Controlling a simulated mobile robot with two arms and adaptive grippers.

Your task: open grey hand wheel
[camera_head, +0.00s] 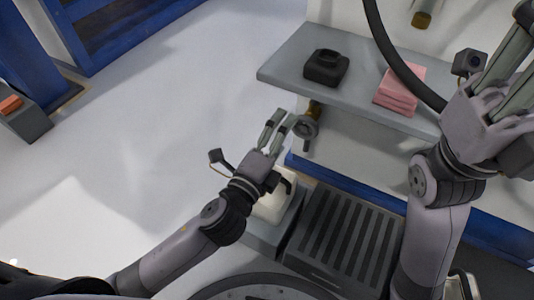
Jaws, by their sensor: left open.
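The grey hand wheel (305,128) sits below the front edge of a grey shelf, beside a brass fitting (314,108). My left gripper (283,116) is open, with its two fingers pointing up toward the shelf edge. Its right finger is close to the left side of the wheel, and I cannot tell whether they touch. Nothing shows between the fingers. My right gripper (513,60) is raised at the right edge, its fingers pointing up and partly cut off by the frame.
The grey shelf (290,75) holds a black object (326,68) and folded pink cloths (400,90). A dark hose (385,50) hangs in front of it. A ribbed dark box (345,235) and a white container (272,205) stand below.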

